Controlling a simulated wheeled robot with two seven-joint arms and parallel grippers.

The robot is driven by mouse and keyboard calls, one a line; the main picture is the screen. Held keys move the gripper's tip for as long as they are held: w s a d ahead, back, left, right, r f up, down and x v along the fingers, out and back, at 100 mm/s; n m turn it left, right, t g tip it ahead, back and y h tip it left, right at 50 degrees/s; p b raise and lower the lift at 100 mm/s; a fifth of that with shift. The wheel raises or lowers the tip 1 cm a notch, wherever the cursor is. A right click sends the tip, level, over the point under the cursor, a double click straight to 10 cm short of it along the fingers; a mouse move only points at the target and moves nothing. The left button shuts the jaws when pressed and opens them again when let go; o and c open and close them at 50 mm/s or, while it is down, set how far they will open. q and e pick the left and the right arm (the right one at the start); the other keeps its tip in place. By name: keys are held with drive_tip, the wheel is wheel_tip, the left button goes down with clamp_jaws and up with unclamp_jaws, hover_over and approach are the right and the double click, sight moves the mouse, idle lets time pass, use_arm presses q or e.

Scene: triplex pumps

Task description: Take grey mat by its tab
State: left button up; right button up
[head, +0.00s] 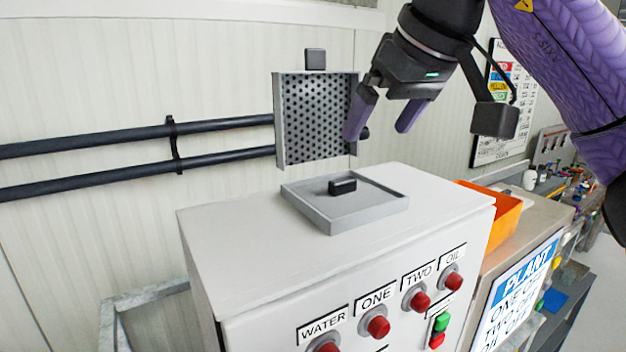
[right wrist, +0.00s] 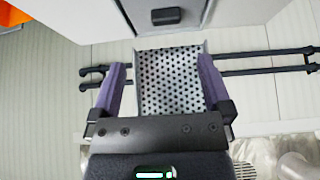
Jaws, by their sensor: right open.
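A grey shallow square frame (head: 278,130) stands upright against the wall. Inside it is a grey sheet with rows of dark holes (head: 315,115), perhaps the grey mat; it also shows between my fingers in the right wrist view (right wrist: 170,80). A dark block (head: 315,59) sits above the frame's top edge. A small dark knob (head: 365,133) shows at its right edge, partly behind a finger; I cannot tell which is the tab. My right gripper (head: 380,127) is open and empty near the frame's right side. My left gripper is not in view.
A grey square lid or tray (head: 375,210) with a black handle (head: 342,185) lies on the white cabinet (head: 235,225). Two dark pipes (head: 90,140) run along the wall at left. An orange bin (head: 505,215) stands right of the cabinet.

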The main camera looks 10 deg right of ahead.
sight(343, 179)
drive_tip(key=x, duration=0.3)
drive_tip(key=p+x, duration=0.1)
drive_tip(key=x, duration=0.5)
drive_tip(key=shift+w+a+f, duration=0.15)
drive_tip(key=shift+a+f, duration=0.05)
drive_tip(key=shift+a, duration=0.3)
drive_tip(key=c, duration=1.3)
drive_tip(key=shift+c, duration=0.2)
drive_tip(key=shift+r, duration=0.1)
